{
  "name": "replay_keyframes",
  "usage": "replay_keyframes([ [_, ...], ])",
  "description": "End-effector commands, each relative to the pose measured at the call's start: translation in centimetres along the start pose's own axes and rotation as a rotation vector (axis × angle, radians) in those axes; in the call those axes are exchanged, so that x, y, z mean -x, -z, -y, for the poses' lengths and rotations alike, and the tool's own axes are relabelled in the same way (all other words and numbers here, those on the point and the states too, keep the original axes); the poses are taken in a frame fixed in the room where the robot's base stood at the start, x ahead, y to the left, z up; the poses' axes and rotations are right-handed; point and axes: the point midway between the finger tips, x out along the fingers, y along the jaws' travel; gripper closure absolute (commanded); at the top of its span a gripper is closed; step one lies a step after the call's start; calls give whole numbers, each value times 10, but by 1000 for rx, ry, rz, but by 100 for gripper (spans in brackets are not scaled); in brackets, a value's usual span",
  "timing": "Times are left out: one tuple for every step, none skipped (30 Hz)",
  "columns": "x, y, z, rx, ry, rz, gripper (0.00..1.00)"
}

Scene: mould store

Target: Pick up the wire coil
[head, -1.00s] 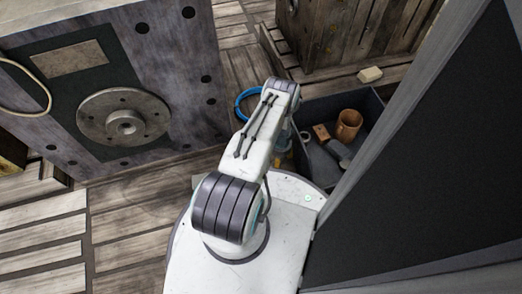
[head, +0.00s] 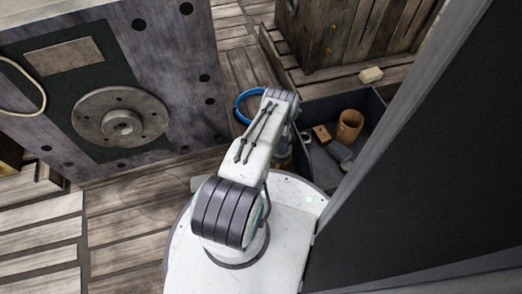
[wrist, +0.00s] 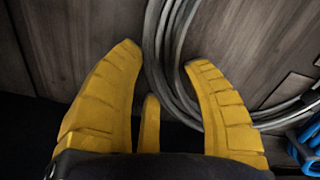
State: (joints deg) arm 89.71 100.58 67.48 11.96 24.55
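A grey wire coil (wrist: 157,55) of several strands shows in the wrist view, in front of a wooden plank surface. Its near side runs down between the two large yellow fingers of my gripper (wrist: 163,55) and passes behind the right finger. The fingers are spread apart with a gap around the strands, and a third finger shows low between them. I cannot tell whether any finger touches the coil. In the head view my arm hides the grey coil and most of the gripper.
A blue coil (wrist: 306,146) lies at the lower right in the wrist view; it also shows beyond my arm in the head view (head: 239,106). A dark bin (head: 372,115) holding a brown cup (head: 349,126) stands right of my arm. A large mould block (head: 180,75) stands left.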

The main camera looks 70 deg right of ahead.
Motion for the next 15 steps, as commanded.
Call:
replay_keyframes([
  [0, 0, 0, 0, 0, 0, 62],
  [0, 0, 0, 0, 0, 0, 65],
  [0, 0, 0, 0, 0, 0, 68],
  [0, 0, 0, 0, 0, 0, 71],
  [0, 0, 0, 0, 0, 0, 74],
  [0, 0, 0, 0, 0, 0, 77],
  [0, 0, 0, 0, 0, 0, 80],
  [0, 0, 0, 0, 0, 0, 82],
  [0, 0, 0, 0, 0, 0, 86],
  [0, 0, 0, 0, 0, 0, 89],
  [0, 0, 0, 0, 0, 0, 91],
  [0, 0, 0, 0, 0, -1, 95],
  [0, 0, 0, 0, 0, -1, 98],
  [1, 1, 1, 0, 1, -2, 98],
  [1, 1, 1, 0, 1, -2, 98],
])
